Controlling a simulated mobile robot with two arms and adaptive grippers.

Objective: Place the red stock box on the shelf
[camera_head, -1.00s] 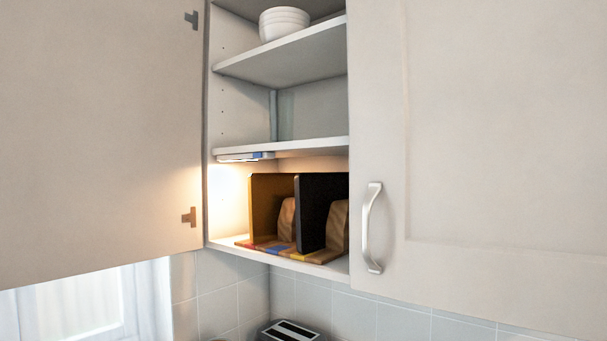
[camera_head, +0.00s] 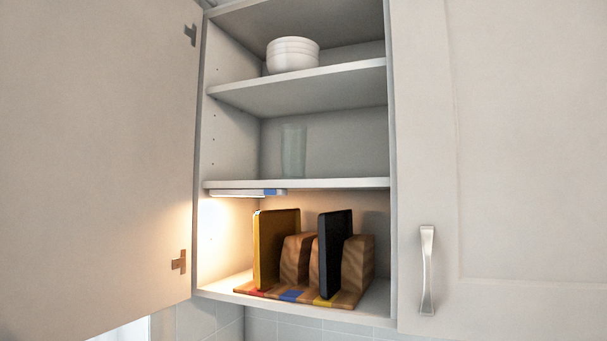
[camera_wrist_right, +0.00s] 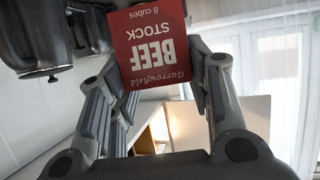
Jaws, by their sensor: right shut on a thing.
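The red stock box (camera_wrist_right: 152,45), lettered "BEEF STOCK 8 cubes", is held between the fingers of my right gripper (camera_wrist_right: 150,85) in the right wrist view. Its lettering appears upside down there. My right gripper is shut on it. Neither gripper shows in the head view. The open cupboard has a lower shelf (camera_head: 215,285), a middle shelf (camera_head: 340,183) and an upper shelf (camera_head: 345,76) in the head view. Which shelf the task means cannot be told.
A wooden rack (camera_head: 345,297) with a yellow board (camera_head: 277,250) and a black board (camera_head: 334,260) fills much of the lower shelf. A glass (camera_head: 293,150) and white bowls (camera_head: 292,54) stand above. The left door (camera_head: 95,150) is open; the right door (camera_head: 530,150) is beside the opening.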

